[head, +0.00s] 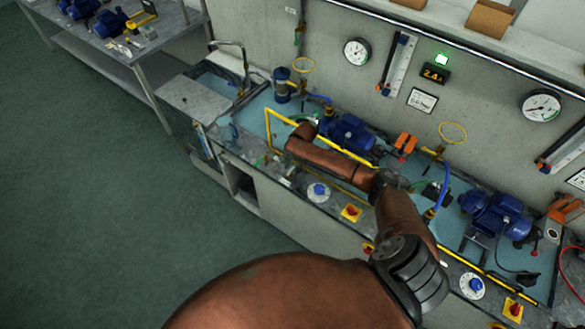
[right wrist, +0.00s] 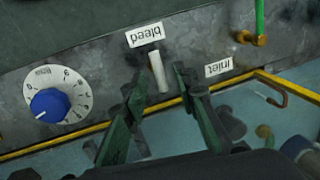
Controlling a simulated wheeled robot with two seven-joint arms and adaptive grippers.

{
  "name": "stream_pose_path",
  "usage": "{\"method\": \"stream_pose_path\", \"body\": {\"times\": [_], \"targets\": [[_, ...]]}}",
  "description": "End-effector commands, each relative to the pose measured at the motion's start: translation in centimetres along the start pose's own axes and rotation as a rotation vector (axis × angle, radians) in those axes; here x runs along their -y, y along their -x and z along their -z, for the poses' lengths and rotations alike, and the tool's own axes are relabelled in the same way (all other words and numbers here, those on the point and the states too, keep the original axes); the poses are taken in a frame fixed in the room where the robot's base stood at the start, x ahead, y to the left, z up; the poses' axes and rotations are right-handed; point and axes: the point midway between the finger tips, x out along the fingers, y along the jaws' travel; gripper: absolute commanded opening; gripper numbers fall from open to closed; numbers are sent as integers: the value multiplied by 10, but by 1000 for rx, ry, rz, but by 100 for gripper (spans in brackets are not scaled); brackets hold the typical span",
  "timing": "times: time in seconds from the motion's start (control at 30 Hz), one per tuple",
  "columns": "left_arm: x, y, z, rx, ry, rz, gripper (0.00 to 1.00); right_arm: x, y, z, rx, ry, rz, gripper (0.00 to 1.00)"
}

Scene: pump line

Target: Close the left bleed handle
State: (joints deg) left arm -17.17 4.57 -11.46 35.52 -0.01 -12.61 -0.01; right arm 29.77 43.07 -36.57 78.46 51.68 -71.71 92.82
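My right gripper (right wrist: 157,82) is open, with one dark green finger on each side of the handle. Gaps show between the fingers and the handle, so it is not clamped. In the head view my right arm reaches over the left pump station, and the handle is too small to make out clearly. My left gripper is not in view.
A blue dial knob (right wrist: 49,105) sits left of the handle in the right wrist view. Yellow rails (head: 268,128) and a blue pump (head: 347,132) stand close to my arm.

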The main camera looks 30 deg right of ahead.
Motion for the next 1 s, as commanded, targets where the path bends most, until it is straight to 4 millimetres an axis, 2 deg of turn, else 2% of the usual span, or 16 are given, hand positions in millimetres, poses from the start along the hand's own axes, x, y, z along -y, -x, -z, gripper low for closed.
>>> {"method": "stream_pose_path", "body": {"times": [0.2,0.57,1.0], "targets": [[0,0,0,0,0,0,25,0,0,0,0,1,0,25],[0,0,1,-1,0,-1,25,0,0,0,0,0,0,0],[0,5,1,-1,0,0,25,0,1,-1,0,-8,-1,0]]}}
